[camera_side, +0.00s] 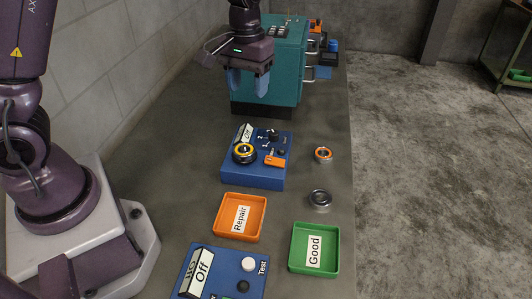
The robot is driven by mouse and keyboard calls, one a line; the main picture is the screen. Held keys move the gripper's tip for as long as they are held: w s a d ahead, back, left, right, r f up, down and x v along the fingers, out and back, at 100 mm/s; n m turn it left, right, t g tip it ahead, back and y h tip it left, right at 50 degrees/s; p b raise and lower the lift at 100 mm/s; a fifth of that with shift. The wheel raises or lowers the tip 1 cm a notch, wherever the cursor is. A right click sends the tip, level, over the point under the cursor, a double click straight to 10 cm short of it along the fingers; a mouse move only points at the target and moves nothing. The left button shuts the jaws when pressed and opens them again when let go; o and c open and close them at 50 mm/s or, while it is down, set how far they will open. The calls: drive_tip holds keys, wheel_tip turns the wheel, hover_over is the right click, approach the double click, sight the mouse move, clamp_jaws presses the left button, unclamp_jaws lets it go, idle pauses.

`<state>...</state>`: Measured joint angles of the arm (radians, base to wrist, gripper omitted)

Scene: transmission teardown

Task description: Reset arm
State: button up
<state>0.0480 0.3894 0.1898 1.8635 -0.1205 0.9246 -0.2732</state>
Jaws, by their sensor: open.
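My gripper (248,84) hangs at the top middle of the side view, in front of the teal cabinet (284,60). Its two blue fingers point down and stand apart with nothing between them. It is above and behind the blue box (252,178) with an Off label, a dark ring with a yellow face, a black knob and an orange part. The gripper touches nothing that I can see.
An orange Repair tray (225,230) and a green Good tray (333,250) stand empty in front. A ring with an orange face (323,154) and a grey ring (320,198) lie at the right. A blue Test box (224,270) is nearest. A wall runs along the left.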

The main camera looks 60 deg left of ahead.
drive_tip(key=s+d+r+m+t, duration=0.2)
drive_tip(key=s+r, duration=0.4)
drive_tip(key=s, duration=0.3)
drive_tip(key=s+d+r+m+t, duration=0.1)
drive_tip(key=s+r+m+t, duration=0.2)
drive_tip(key=s+r, duration=0.4)
drive_tip(key=s, duration=0.2)
drive_tip(key=shift+s+d+t, duration=0.35)
drive_tip(key=shift+d+t, duration=0.05)
